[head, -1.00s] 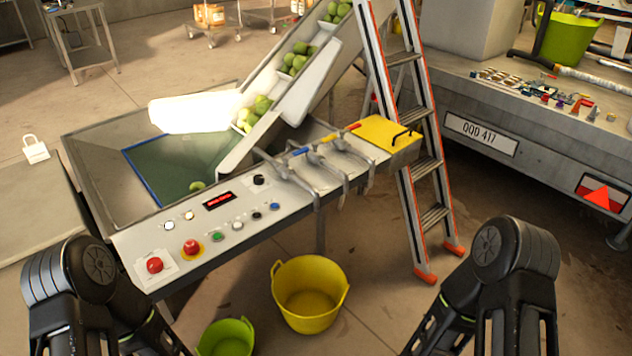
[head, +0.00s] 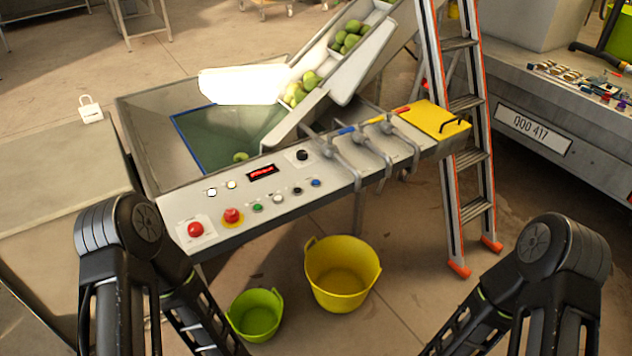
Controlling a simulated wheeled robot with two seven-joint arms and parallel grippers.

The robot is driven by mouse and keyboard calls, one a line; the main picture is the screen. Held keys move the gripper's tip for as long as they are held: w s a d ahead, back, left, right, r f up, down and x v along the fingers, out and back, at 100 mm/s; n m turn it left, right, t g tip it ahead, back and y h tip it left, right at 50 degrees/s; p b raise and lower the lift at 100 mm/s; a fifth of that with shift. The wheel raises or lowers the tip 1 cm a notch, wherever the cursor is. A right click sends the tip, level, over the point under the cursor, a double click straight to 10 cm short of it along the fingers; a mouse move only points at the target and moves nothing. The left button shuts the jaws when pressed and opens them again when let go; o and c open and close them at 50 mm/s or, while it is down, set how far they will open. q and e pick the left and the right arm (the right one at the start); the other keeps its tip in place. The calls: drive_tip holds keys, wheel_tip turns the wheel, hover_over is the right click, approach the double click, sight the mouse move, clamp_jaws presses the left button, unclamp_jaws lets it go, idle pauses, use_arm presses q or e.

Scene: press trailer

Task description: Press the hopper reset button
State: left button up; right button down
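The control panel (head: 240,236) runs along the front of the press table in the head view. It carries a large red button (head: 196,229), a red button on a yellow ring (head: 232,215), and green (head: 258,208), white (head: 278,198), black (head: 297,190) and blue (head: 316,183) buttons in a row. A black knob (head: 302,155) and a red lit display (head: 261,172) sit behind them. The labels are too small to read, so I cannot tell which is the hopper reset button. Both my arms show at the bottom, but neither gripper is in view.
A yellow tub (head: 343,274) and a green tub (head: 255,314) stand on the floor before the panel. Taps (head: 372,150) and a yellow box (head: 436,119) are at the table's right. A ladder (head: 468,150) stands beside it. A chute (head: 330,75) holds green fruit.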

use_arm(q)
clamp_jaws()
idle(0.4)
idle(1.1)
